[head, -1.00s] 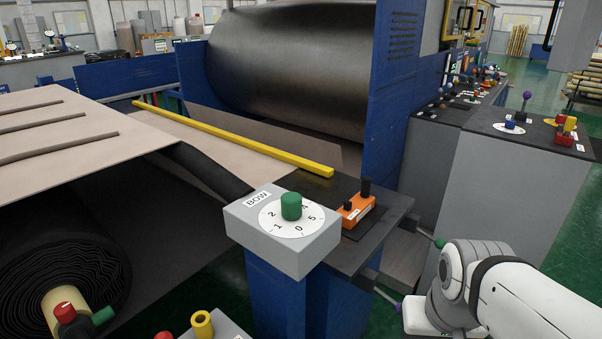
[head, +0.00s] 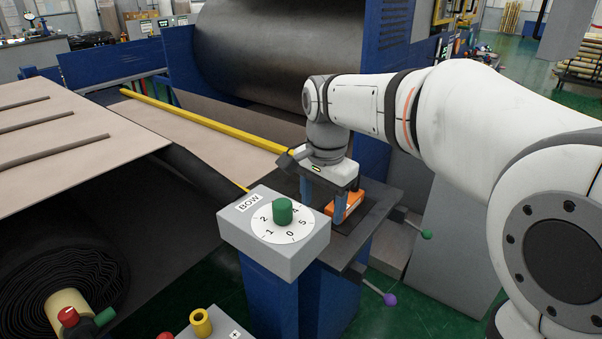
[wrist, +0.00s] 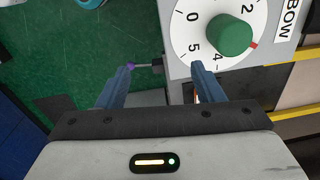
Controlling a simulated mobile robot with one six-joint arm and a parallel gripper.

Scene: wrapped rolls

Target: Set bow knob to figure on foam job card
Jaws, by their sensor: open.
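The green bow knob (head: 282,211) sits on a white numbered dial (head: 268,229) on top of a grey box (head: 285,262) labelled BOW. In the wrist view, the knob (wrist: 230,36) has a red mark at its edge, pointing between the 4 and the 2; no 3 is legible there. My gripper (head: 323,208) is open and empty, pointing down behind and right of the BOW box, over the orange control box. In the wrist view, my fingertips (wrist: 162,67) are left of and below the knob, not around it. I cannot make out a foam job card.
The orange box (head: 350,201) lies on a dark shelf (head: 378,222) close to my fingers. Levers with green (head: 426,234) and purple (head: 390,299) ball ends stick out of the shelf's right side. A yellow bar (head: 200,118) runs behind.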

